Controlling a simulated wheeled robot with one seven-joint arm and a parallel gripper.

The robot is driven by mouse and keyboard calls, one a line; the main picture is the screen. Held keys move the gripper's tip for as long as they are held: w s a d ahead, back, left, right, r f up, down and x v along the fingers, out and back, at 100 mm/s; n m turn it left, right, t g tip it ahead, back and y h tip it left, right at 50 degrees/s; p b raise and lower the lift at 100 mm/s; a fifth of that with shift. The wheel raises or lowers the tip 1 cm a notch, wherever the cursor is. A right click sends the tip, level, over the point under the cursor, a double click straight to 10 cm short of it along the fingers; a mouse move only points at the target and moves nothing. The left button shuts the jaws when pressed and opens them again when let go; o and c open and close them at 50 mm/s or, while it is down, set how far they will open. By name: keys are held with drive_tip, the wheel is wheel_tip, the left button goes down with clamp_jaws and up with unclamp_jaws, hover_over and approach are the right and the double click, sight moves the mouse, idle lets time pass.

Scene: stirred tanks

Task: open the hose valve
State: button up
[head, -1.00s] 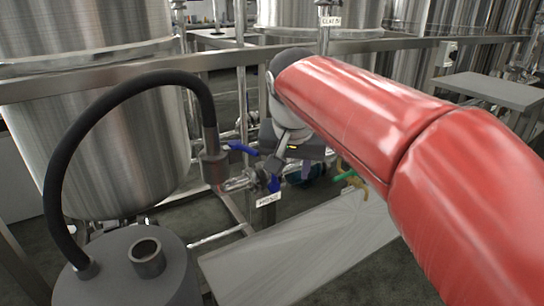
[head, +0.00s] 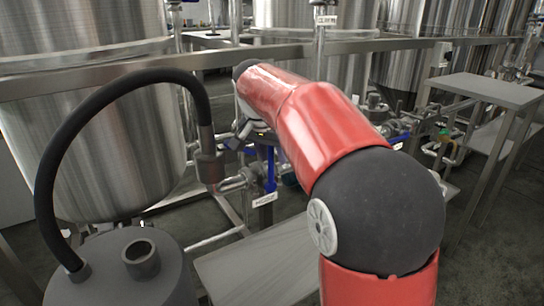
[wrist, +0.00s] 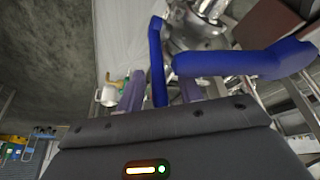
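The hose valve's blue handle (head: 270,176) stands upright above the HOSE tag (head: 264,200) in the head view, left of my red arm. A second blue handle (head: 238,147) sits beside the hose end. In the wrist view my gripper (wrist: 161,88) has its two purple fingers apart, with an upright blue lever (wrist: 156,58) between them. I cannot tell whether either finger touches it. Another blue lever (wrist: 245,62) crosses at the right, in front of metal fittings. In the head view my arm hides most of the gripper.
A black hose (head: 78,130) arches from a grey lidded vessel (head: 115,285) to the pipework. A steel rail (head: 90,79) runs across in front of large tanks. A grey bench (head: 245,265) lies below the valves. A side table (head: 490,90) stands at right.

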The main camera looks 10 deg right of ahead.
drive_tip(key=shift+d+f, duration=0.1)
drive_tip(key=shift+f, duration=0.2)
clamp_jaws()
